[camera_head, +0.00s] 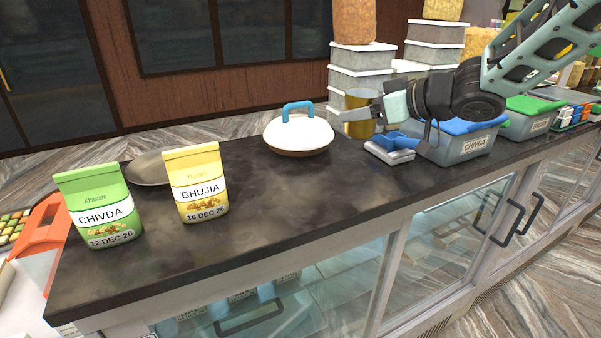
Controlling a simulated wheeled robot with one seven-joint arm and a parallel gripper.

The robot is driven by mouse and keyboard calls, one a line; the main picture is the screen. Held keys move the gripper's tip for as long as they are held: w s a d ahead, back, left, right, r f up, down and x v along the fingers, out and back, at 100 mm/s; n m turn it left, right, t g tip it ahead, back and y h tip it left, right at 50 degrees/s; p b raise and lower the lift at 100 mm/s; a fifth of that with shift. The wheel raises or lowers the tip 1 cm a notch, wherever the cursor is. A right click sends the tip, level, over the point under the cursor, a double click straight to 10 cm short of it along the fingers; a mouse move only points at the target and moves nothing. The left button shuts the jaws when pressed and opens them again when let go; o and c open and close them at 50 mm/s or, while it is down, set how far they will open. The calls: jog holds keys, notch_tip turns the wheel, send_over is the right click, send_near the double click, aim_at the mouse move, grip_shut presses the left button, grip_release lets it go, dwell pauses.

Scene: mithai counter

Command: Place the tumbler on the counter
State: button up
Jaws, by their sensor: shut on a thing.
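A brass-coloured tumbler (360,129) is upright in my gripper (357,115) near the back edge of the counter (290,200). The gripper comes in from the right and is shut on the tumbler, and a grey finger crosses in front of its middle. Whether the tumbler's base touches the counter or hangs just above it, I cannot tell. The dark stone counter top runs from the front left to the back right.
A white-lidded pot (298,135) stands left of the tumbler. A blue-and-grey tool (390,151) and a blue-lidded CHIVDA box (463,146) are to the right. CHIVDA (100,208) and BHUJIA (197,183) packets and a metal plate (149,170) stand left. The middle front is clear.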

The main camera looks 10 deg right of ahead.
notch_tip(320, 180, down, 10)
dwell(0.6)
jog(key=shift+f, duration=0.15)
jog(key=o, duration=1.1)
